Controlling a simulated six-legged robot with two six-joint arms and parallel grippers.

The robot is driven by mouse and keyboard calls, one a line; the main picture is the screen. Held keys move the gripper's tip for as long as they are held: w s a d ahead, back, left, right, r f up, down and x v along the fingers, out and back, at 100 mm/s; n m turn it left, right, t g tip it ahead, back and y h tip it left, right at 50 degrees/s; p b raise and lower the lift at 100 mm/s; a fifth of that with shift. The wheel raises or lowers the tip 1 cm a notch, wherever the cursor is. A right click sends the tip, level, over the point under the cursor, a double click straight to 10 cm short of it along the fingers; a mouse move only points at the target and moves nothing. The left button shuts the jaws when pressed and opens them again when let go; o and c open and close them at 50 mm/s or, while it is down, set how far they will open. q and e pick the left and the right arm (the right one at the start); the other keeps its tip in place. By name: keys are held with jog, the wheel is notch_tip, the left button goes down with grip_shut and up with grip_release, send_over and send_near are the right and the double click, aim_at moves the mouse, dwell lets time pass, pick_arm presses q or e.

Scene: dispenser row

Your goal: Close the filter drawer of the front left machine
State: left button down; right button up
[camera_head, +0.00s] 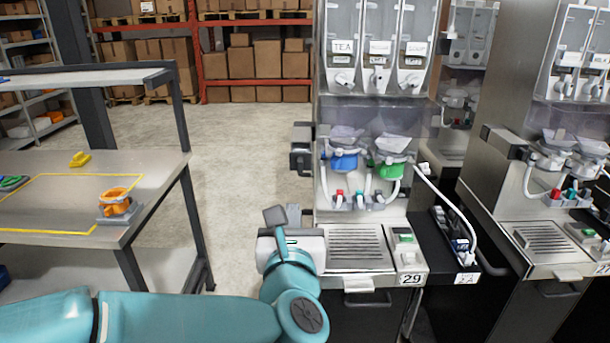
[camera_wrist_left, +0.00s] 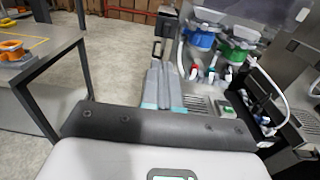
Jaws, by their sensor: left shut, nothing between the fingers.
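The front left machine (camera_head: 375,115) is a steel dispenser with three clear hoppers at the top, a blue and a green funnel unit in the middle and the number 29 at its lower front. A grey bar handle (camera_head: 367,302) shows low on its front, below the drip grille (camera_head: 355,245). I cannot tell which part is the filter drawer or how far it stands out. My left gripper (camera_head: 281,212) is shut and empty, just left of the grille. In the left wrist view its fingers (camera_wrist_left: 162,72) lie together, pointing towards the machine. My right gripper is not in view.
A dark box (camera_head: 301,150) juts from the machine's left side. A black tray (camera_head: 450,240) with small items adjoins its right. A second machine (camera_head: 545,180) stands further right. A workbench (camera_head: 150,200) with an orange part (camera_head: 116,199) stands left. Open floor lies between.

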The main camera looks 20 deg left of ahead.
aim_at(299, 168)
pick_arm(q)
jog(key=p+x, duration=0.1)
jog(key=x, duration=0.3)
jog(key=p+x, duration=0.2)
jog(key=x, duration=0.2)
jog(key=p+x, duration=0.2)
jog(key=x, duration=0.2)
jog(key=shift+w+d+r, duration=0.3)
jog(key=shift+w, duration=0.2)
jog(key=shift+w+a, duration=0.15)
jog(key=shift+w, duration=0.15)
jog(key=shift+w+f, duration=0.15)
jog(key=shift+w, duration=0.05)
